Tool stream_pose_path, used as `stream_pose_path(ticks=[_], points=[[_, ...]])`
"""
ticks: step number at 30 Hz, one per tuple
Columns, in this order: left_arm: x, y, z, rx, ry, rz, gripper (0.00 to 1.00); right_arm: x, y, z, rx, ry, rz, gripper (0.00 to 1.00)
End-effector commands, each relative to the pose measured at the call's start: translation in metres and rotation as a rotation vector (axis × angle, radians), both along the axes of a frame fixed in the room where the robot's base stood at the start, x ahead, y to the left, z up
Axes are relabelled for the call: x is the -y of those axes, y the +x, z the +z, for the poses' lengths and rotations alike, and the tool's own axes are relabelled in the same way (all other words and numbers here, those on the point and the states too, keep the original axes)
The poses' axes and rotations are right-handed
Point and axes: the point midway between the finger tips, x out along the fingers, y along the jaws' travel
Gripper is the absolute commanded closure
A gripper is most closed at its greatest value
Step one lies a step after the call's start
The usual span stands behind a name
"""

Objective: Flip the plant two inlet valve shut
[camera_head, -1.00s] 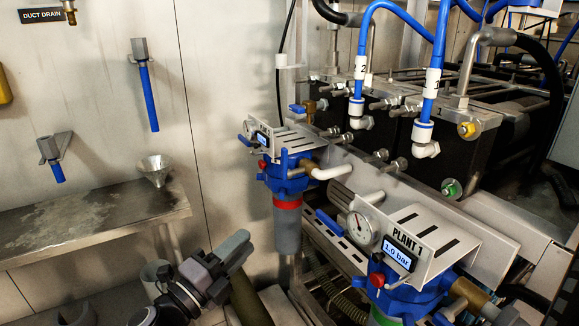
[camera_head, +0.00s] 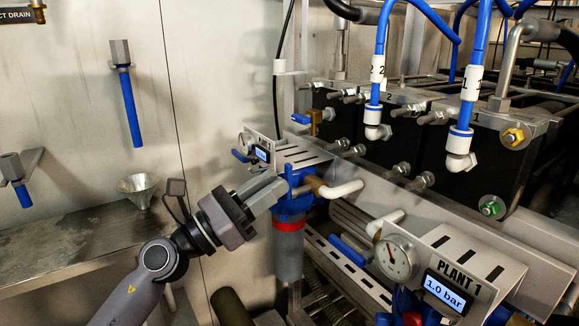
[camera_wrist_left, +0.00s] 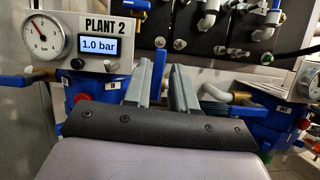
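The plant two unit shows in the head view as a small bracket panel (camera_head: 283,152) on a blue filter head, and in the left wrist view as the PLANT 2 panel (camera_wrist_left: 118,40) reading 1.0 bar. An upright blue valve lever (camera_wrist_left: 157,78) stands at its right side, near a small white tag on the blue head; it looks like the inlet handle. My left gripper (camera_head: 275,187) is at this unit, partly covering the lever in the head view. In the left wrist view its two fingers (camera_wrist_left: 160,72) are apart, with the lever between them; contact cannot be told.
The PLANT 1 panel (camera_head: 455,280) and its gauge stand at the lower right. A blue lever (camera_head: 350,255) lies left of that gauge. Another blue lever (camera_wrist_left: 28,80) projects left of plant two. A funnel (camera_head: 138,190) sits on a steel shelf (camera_head: 60,248) at left.

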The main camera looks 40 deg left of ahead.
Motion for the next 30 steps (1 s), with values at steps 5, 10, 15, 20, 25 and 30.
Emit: stream_pose_path(ticks=[5,10,15,20,25,30], points=[[0.009,0.022,0.014,0.001,-0.003,0.0,0.74,0.002,-0.002,0.012,0.001,-0.007,-0.003,0.57],[0.014,0.034,0.017,-0.001,-0.004,-0.001,0.74,0.004,-0.003,0.014,0.003,-0.011,-0.004,0.57],[0.016,0.038,0.017,-0.001,-0.003,0.0,0.74,0.004,-0.003,0.014,0.004,-0.013,-0.003,0.57],[0.016,0.038,0.017,-0.002,-0.004,-0.001,0.74,0.004,-0.003,0.014,0.004,-0.014,-0.004,0.57],[0.016,0.038,0.017,-0.002,-0.004,-0.001,1.0,0.005,-0.003,0.014,0.004,-0.014,-0.004,0.57],[0.016,0.038,0.018,-0.01,-0.02,-0.001,1.0,0.005,-0.003,0.018,0.004,-0.015,-0.004,0.57]])
